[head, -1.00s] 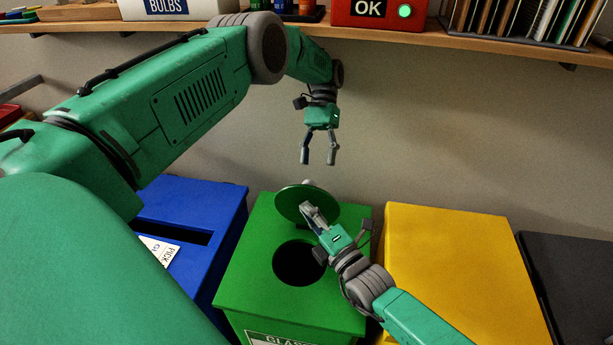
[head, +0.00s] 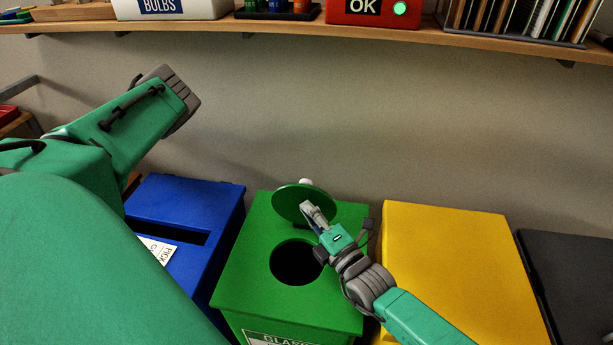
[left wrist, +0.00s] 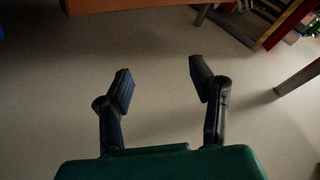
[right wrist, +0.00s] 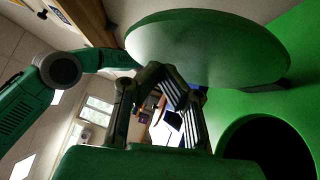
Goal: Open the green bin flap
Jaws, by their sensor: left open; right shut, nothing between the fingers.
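The green bin (head: 242,270) stands in the middle of the head view. Its round green flap (head: 290,197) is swung up at the back, and the dark round hole (head: 296,264) lies uncovered. My right gripper (head: 313,210) is shut and empty, with its fingertips at the front face of the flap; I cannot tell whether they touch. In the right wrist view the flap (right wrist: 205,45) stands just beyond the shut fingers. My left gripper is out of the head view; the left wrist view shows its fingers (left wrist: 158,85) open and empty above the floor.
A blue bin (head: 190,200) stands left of the green one, and a yellow bin (head: 450,260) and a black bin (head: 580,280) to the right. A wooden shelf (head: 300,31) with boxes runs along the wall above. The wall space between is clear.

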